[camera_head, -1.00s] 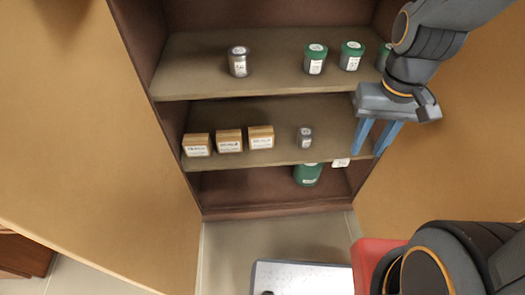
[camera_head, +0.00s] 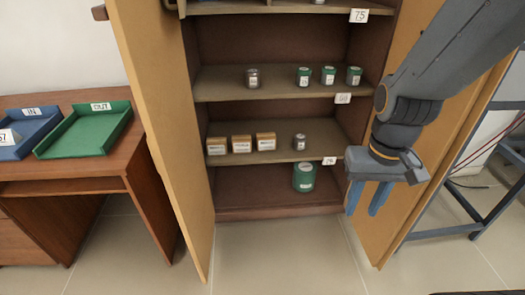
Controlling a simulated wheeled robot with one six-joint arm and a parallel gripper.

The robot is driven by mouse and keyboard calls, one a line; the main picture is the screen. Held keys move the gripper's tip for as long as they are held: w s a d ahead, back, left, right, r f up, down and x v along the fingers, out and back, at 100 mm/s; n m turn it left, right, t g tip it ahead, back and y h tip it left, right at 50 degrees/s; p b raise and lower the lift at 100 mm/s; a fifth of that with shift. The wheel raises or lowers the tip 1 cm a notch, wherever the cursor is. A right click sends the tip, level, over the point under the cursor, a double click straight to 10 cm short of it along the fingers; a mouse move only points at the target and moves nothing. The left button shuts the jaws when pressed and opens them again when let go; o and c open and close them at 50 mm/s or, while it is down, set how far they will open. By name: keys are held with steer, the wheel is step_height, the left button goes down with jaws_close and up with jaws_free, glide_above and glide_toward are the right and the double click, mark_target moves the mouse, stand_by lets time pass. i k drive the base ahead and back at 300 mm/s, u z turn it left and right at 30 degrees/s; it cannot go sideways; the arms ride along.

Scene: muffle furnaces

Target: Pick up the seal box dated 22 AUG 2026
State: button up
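Three small tan boxes with white labels stand side by side on the left of the cabinet's middle visible shelf: a left box (camera_head: 216,146), a middle box (camera_head: 241,144) and a right box (camera_head: 265,142). The print on their labels is too small to read, so I cannot tell which is dated 22 AUG 2026. My gripper (camera_head: 367,198) has two blue fingers pointing down and spread apart, with nothing between them. It is at the right of the cabinet, in front of the right door and well right of the boxes.
A small grey jar (camera_head: 299,142) stands right of the boxes. The shelf above holds a grey jar (camera_head: 252,78) and green jars; a large green jar (camera_head: 304,177) is below. The open left door (camera_head: 160,130) stands beside a desk with a green OUT tray (camera_head: 88,130).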

mark_target(265, 142)
steer(key=u, duration=0.8)
steer(key=i, duration=1)
steer(key=u, duration=0.05)
